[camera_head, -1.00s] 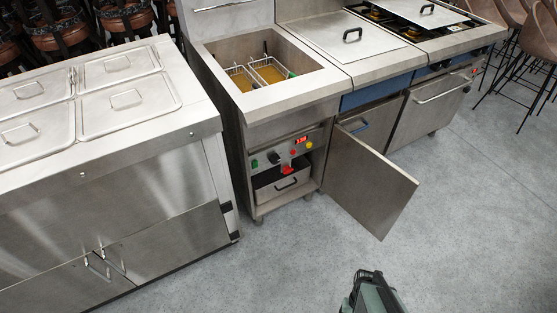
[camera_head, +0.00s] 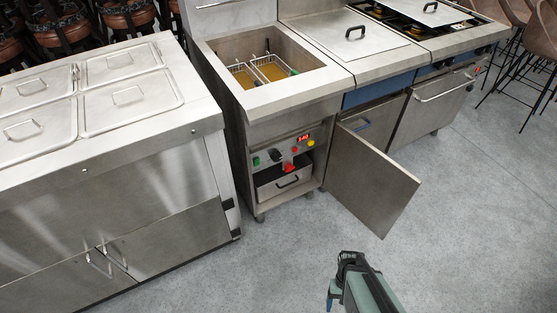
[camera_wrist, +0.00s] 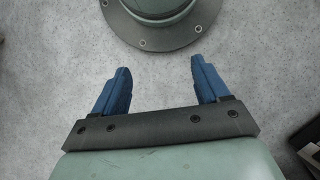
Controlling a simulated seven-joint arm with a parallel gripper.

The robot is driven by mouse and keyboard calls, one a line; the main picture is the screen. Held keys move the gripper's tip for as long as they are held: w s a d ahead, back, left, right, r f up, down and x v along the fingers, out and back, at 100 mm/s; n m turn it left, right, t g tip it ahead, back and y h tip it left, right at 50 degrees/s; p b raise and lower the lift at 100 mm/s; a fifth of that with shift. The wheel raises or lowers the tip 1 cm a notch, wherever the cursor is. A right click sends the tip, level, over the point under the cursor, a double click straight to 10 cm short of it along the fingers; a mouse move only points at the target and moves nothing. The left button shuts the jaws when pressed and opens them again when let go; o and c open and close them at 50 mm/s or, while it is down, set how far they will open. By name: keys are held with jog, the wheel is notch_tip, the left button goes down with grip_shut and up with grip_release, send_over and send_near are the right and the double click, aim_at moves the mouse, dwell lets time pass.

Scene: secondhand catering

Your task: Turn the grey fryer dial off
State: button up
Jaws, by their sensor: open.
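The fryer (camera_head: 262,110) stands in the middle of the head view, its lower door (camera_head: 372,180) swung open to the right. On its control panel, a dark grey dial (camera_head: 274,155) sits between a green switch (camera_head: 256,161) and a red knob (camera_head: 295,150); its pointer setting is too small to read. My gripper shows at the bottom of the head view, with a blue finger (camera_head: 332,293) over the floor, well short of the panel. In the wrist view my gripper (camera_wrist: 160,75) has its two blue fingers wide apart with nothing between them.
A red display (camera_head: 303,138), a yellow button (camera_head: 311,143) and a red lever (camera_head: 289,166) are near the dial. A steel counter with lids (camera_head: 150,150) stands left. The open door juts into the floor space. Grey floor (camera_head: 270,260) is clear in front.

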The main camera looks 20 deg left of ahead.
jog(key=w+a+f+n+t, duration=0.15)
jog(key=w+a+t, duration=0.25)
jog(key=w, duration=0.7)
jog(key=w+a+f+n+t+y, duration=0.15)
jog(key=w+a+t, duration=0.3)
jog(key=w, duration=0.75)
jog(key=w+a+f+n+t, duration=0.1)
jog(key=w+a+n+t, duration=0.2)
jog(key=w, duration=0.8)
jog(key=n+t+y, duration=0.3)
jog(key=t+y, duration=0.4)
jog(key=y, duration=0.5)
send_near(278, 159)
jog(key=x, duration=0.9)
jog(key=shift+w+a+r, duration=0.1)
jog(key=shift+w+a, duration=0.1)
jog(key=shift+c, duration=0.2)
jog(key=c, duration=1)
